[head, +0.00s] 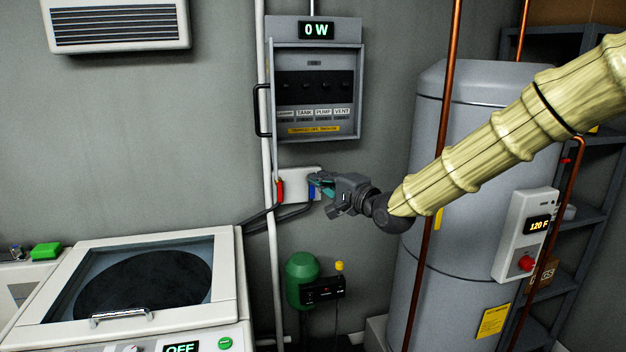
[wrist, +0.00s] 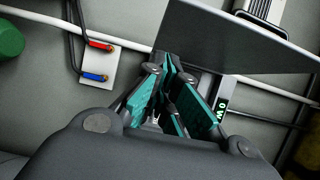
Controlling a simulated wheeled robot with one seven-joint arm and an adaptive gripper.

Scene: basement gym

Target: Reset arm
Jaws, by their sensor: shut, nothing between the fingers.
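My gripper (head: 317,187) is shut and empty at the end of my arm, which comes in from the right. In the head view it overlaps the right part of a white wall plate (head: 297,174) with a red fitting (head: 280,190) and a blue fitting (head: 311,192). I cannot tell whether it touches the plate there. In the wrist view the teal-padded fingers (wrist: 170,68) come together, and the plate (wrist: 97,68) is apart from them at the left, with both fittings visible.
A grey breaker box (head: 315,90) reading 0 W hangs above my gripper. A tank (head: 470,90) with copper pipes stands at right, partly behind my arm. A lidded white machine (head: 228,262) is at lower left. A green cylinder (head: 300,268) is below.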

